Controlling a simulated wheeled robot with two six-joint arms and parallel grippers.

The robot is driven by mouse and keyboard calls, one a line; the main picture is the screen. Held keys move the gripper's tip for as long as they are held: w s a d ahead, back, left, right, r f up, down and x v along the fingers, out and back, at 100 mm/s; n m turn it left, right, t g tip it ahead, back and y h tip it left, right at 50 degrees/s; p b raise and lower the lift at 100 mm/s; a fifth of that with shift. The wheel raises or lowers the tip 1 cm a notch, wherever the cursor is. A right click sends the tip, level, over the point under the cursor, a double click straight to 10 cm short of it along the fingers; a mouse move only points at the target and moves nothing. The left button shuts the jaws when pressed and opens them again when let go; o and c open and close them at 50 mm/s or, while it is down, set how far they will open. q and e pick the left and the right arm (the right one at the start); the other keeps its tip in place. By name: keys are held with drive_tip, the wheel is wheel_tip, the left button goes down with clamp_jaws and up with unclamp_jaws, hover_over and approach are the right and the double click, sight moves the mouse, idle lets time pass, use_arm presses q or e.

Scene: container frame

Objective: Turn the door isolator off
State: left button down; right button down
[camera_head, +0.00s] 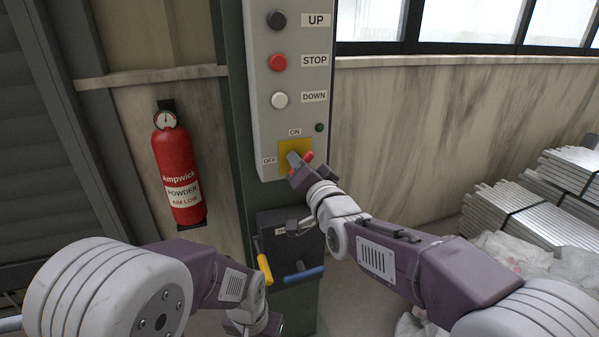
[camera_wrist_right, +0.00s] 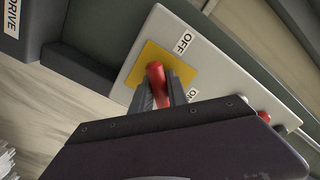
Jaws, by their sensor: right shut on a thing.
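The door isolator is a red rotary handle (camera_head: 307,157) on a yellow plate (camera_head: 284,148) low on the grey control panel (camera_head: 261,105). An ON label sits above the plate and an OFF label to its left. In the right wrist view the red handle (camera_wrist_right: 155,75) stands between the fingers over the yellow plate (camera_wrist_right: 183,70). My right gripper (camera_head: 297,160) is shut on the handle, and its fingers partly hide it. I cannot tell exactly which label the handle points to. My left arm (camera_head: 205,270) hangs low at the left; its fingers cannot be made out.
Black UP, red STOP and white DOWN buttons (camera_head: 279,99) sit above the isolator. A dark box (camera_head: 285,228) with a yellow and a blue lever is below. A red fire extinguisher (camera_head: 177,170) hangs at the left. Metal stacks (camera_head: 535,215) lie at the right.

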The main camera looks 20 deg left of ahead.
drive_tip(key=m+b, duration=0.2)
drive_tip(key=m, duration=0.1)
drive_tip(key=m+b, duration=0.2)
drive_tip(key=shift+f, duration=0.25)
drive_tip(key=shift+r+m+b, duration=0.2)
drive_tip(key=shift+m+b, duration=1.35)
drive_tip(key=shift+m, duration=0.45)
drive_tip(key=c, duration=1.3)
unclamp_jaws()
drive_tip(key=shift+s+r, duration=0.1)
drive_tip(key=v, duration=0.9)
drive_tip(key=shift+b, duration=0.3)
